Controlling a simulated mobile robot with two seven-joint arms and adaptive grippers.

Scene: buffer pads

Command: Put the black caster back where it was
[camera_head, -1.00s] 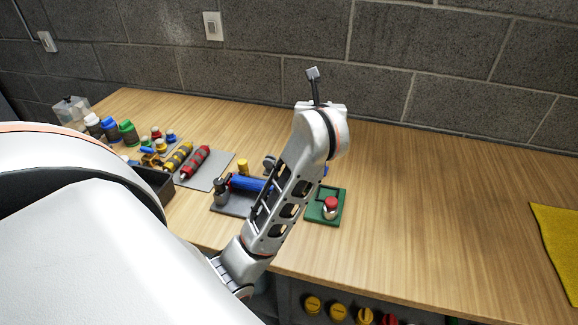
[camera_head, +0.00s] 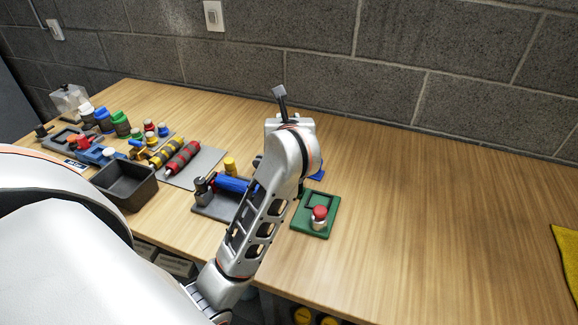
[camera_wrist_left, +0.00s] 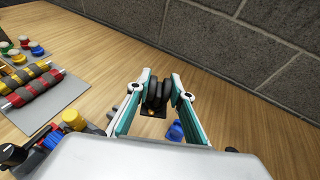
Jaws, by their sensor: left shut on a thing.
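My left gripper (camera_wrist_left: 160,86) is shut on the black caster (camera_wrist_left: 156,95) in the left wrist view. The caster has dark wheels and a plate with a small orange spot, and it is held between the two fingers above the wooden table. In the head view my left arm reaches over the middle of the table and hides the fingers and the caster. A small blue pad (camera_head: 318,174) shows behind the arm; a blue piece (camera_wrist_left: 175,131) also lies below the gripper in the left wrist view. My right gripper is not in view.
A green pad (camera_head: 329,203) with a red-topped part stands right of my arm. A grey pad (camera_head: 212,208) with a blue roller lies left of it. A black tray (camera_head: 128,190), striped rollers (camera_head: 180,158) and jars are further left. The table's right side is clear up to a yellow cloth (camera_head: 568,262).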

